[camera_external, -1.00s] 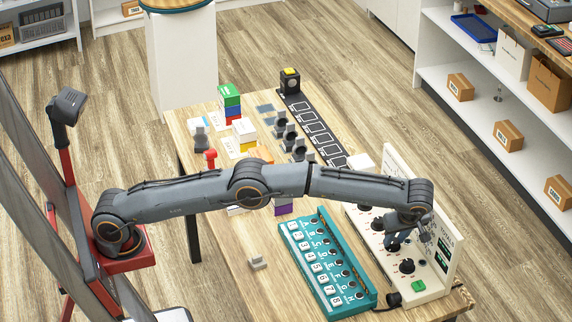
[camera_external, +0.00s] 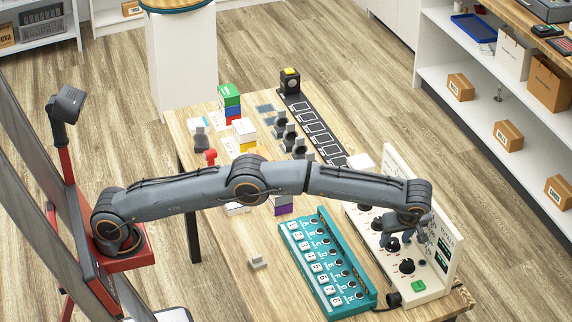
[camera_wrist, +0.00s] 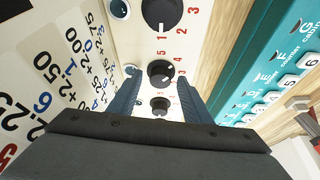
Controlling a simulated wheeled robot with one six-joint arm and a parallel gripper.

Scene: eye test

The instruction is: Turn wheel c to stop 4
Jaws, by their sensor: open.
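A white panel (camera_external: 434,288) with a row of black wheels stands at the right end of the table. The front wheel (camera_external: 407,266) is clear of my arm. My gripper (camera_external: 403,243) is low over the middle of the row. In the wrist view my gripper (camera_wrist: 158,88) is open, with one finger on each side of the row. A black wheel (camera_wrist: 161,72) with a white mark shows at the fingertips, and a smaller-looking one (camera_wrist: 160,106) shows between the fingers. A large wheel (camera_wrist: 161,14) lies beyond them. I cannot read which wheel is c. Contact cannot be told.
The panel's upright back board (camera_external: 448,245) rises close to the right of my gripper. A green button (camera_external: 418,286) sits at the panel's front. A teal lettered box (camera_external: 371,294) lies to the left. A small grey block (camera_external: 258,263) lies on open table.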

